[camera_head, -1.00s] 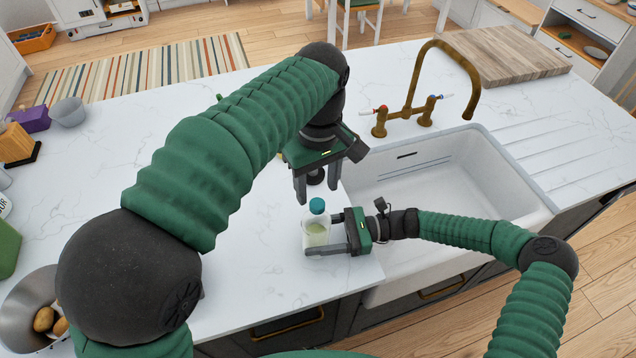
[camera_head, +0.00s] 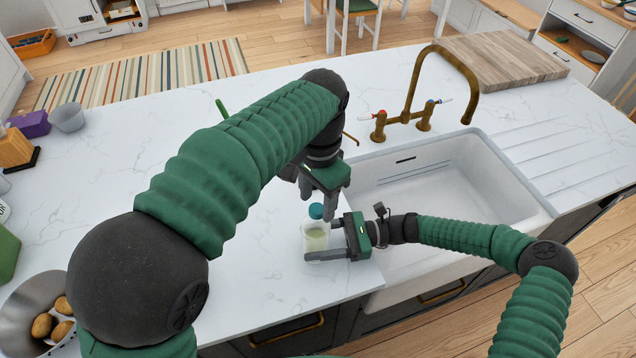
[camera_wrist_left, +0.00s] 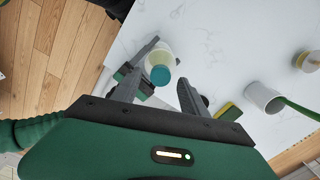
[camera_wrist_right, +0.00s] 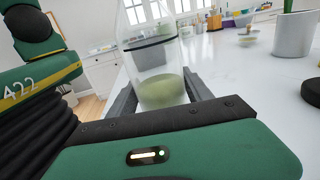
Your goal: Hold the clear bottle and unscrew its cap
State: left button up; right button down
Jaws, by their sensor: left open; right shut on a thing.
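The clear bottle (camera_head: 314,238) stands upright on the white counter beside the sink, with pale green liquid low inside. Its teal cap (camera_head: 316,211) is on top; the cap also shows in the left wrist view (camera_wrist_left: 160,75). My right gripper (camera_head: 327,240) is shut around the bottle's lower body from the right. The held bottle fills the middle of the right wrist view (camera_wrist_right: 160,85). My left gripper (camera_head: 318,207) is open and points down just above the cap. In the left wrist view the cap sits between its spread fingers, with no clear contact.
The white sink (camera_head: 440,185) with a brass tap (camera_head: 410,115) lies right of the bottle. A metal bowl of potatoes (camera_head: 25,310) is at the far left. The counter's front edge is close to the bottle. The counter left of the bottle is clear.

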pick_arm(q)
jog(key=shift+f, duration=0.9)
pick_arm(e)
jog(key=shift+f, duration=0.1)
pick_arm(q)
grip_shut()
jog(key=shift+o, duration=0.2)
grip_release()
notch_tip(320, 180, up, 8)
jog(key=shift+w+d+f, duration=0.1)
jog(key=shift+c, duration=0.2)
notch_tip(320, 180, down, 8)
jog(key=shift+r, duration=0.1)
